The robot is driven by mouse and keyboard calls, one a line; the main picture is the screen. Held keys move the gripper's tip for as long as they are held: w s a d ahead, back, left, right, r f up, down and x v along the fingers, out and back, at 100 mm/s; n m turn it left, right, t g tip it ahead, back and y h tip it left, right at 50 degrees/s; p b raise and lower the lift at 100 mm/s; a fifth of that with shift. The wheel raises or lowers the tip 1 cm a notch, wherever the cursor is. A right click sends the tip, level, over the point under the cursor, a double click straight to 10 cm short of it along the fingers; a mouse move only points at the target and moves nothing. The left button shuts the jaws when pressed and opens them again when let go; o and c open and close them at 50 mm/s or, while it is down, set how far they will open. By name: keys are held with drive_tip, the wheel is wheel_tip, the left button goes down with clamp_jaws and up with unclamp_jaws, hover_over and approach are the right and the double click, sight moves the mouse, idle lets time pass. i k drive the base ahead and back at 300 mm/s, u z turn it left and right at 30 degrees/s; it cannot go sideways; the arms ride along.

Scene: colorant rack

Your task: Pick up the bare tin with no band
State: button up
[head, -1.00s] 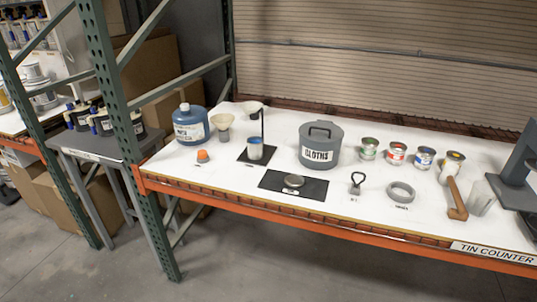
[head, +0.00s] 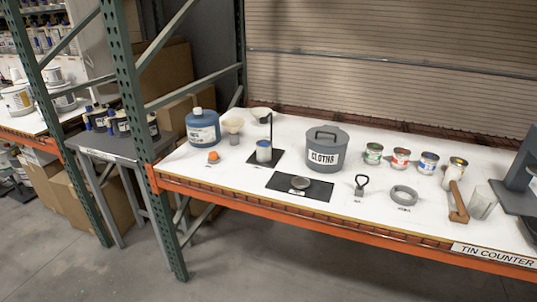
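Several small tins stand in a row at the back right of the white counter: a green-banded tin (head: 373,154), a red-banded tin (head: 400,160), a blue-banded tin (head: 428,163) and a yellow-marked tin (head: 455,171). A pale grey can with blue at its top (head: 264,152) stands on a dark stand left of the cloths bin. Whether it has a band is too small to tell. I cannot pick out a clearly bare tin. My gripper is not in view.
A grey CLOTHS bin (head: 325,151) stands mid-counter, with a blue bottle (head: 203,128) at left. A black mat (head: 300,188), grey ring (head: 404,195) and wooden-handled tool (head: 457,203) lie in front. A green rack post (head: 148,150) stands at the counter's left end.

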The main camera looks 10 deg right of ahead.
sight(263, 148)
drive_tip(key=u, duration=0.1)
drive_tip(key=i, duration=0.95)
drive_tip(key=z, duration=0.05)
